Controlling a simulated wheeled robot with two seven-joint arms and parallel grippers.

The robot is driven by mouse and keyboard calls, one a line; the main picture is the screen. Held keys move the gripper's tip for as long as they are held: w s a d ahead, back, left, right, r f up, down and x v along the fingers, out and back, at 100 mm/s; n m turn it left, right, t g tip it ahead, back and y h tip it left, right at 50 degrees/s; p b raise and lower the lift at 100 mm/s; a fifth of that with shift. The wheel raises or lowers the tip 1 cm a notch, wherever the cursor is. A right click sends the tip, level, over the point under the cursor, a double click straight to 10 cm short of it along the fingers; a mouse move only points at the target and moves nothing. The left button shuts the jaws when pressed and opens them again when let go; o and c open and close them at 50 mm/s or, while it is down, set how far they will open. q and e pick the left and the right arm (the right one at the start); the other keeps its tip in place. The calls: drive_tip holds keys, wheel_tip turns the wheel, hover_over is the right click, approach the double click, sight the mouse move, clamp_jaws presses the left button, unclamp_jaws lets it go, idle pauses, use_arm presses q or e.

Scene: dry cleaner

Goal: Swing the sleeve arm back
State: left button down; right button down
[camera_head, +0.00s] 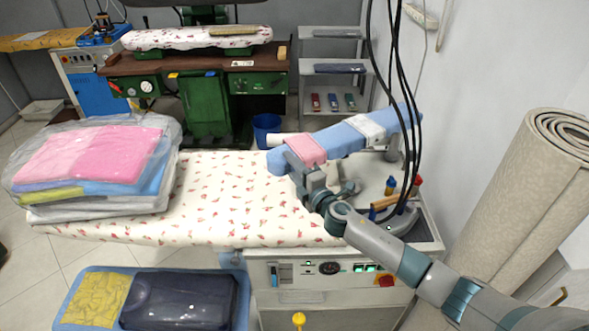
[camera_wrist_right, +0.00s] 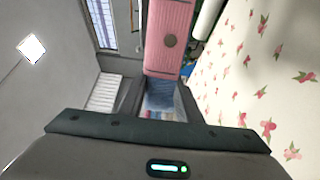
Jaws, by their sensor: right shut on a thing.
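The sleeve arm (camera_head: 348,136) is a long blue padded bar above the right end of the flowered ironing board (camera_head: 225,190). It carries a pink band (camera_head: 306,149) near its left end and a white patch toward its right end. My right gripper (camera_head: 303,168) is at the pink band and shut on the sleeve arm from the near side. In the right wrist view the pink band (camera_wrist_right: 168,38) stretches ahead of the gripper, with the flowered cover to its right. The gripper hides part of the bar's underside. My left gripper is not in view.
A wrapped stack of folded cloths (camera_head: 95,165) covers the board's left end. Black cables (camera_head: 395,60) hang beside the sleeve arm's right end. A rolled carpet (camera_head: 530,190) leans at the right. The middle of the board is clear.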

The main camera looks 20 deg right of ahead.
sight(278, 152)
drive_tip(key=w+a+m+h+b, duration=0.2)
drive_tip(key=w+h+b, duration=0.1)
drive_tip(key=w, duration=0.6)
drive_tip(key=shift+w+t, duration=0.25)
drive_tip(key=shift+t, duration=0.05)
drive_tip(key=c, duration=1.3)
unclamp_jaws()
drive_tip(key=shift+s, duration=0.15)
drive_tip(key=shift+s, duration=0.85)
drive_tip(key=s+b, duration=0.1)
drive_tip(key=s, duration=0.4)
drive_tip(key=s+b, duration=0.1)
drive_tip(key=s, duration=0.4)
drive_tip(key=s+d+b, duration=0.1)
drive_tip(key=s, duration=0.4)
drive_tip(key=shift+s, duration=0.25)
